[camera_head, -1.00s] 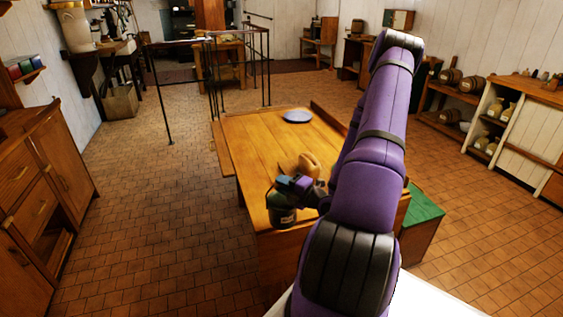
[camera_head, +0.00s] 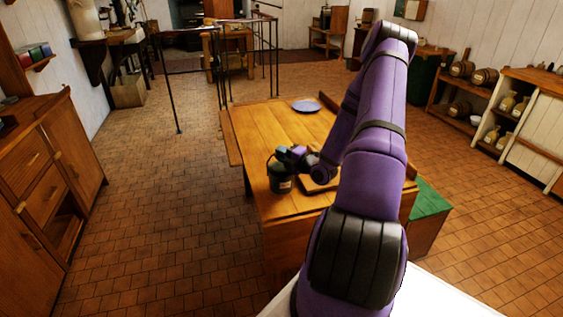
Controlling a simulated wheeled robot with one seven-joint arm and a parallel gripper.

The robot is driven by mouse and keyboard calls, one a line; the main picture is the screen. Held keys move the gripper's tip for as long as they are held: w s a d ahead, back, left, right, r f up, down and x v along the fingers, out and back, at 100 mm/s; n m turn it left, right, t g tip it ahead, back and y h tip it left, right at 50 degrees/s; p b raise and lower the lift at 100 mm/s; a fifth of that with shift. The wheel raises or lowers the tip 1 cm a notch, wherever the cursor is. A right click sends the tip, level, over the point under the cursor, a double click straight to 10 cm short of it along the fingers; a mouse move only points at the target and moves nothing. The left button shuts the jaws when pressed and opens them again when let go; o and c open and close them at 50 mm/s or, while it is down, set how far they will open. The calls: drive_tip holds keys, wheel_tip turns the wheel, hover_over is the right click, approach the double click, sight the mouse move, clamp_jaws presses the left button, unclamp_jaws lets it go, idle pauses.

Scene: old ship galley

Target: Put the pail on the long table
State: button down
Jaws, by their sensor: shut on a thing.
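A small dark green pail (camera_head: 281,180) with a pale label is at the near left part of the long wooden table (camera_head: 277,132). My gripper (camera_head: 281,160) is shut on the pail at its top. The pail looks upright. Its base appears over the tabletop, but I cannot tell whether it touches the wood or hangs just above it. My purple arm reaches from the lower right and hides the table's right side.
A green-topped bench (camera_head: 430,205) stands at the table's right. Wooden cabinets (camera_head: 50,170) stand at the left, with open tiled floor between.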

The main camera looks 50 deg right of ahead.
sight(281, 166)
drive_tip(key=shift+w+d+f, duration=0.15)
drive_tip(key=shift+w, duration=0.05)
drive_tip(key=shift+f, duration=1.75)
drive_tip(key=c, duration=1)
unclamp_jaws()
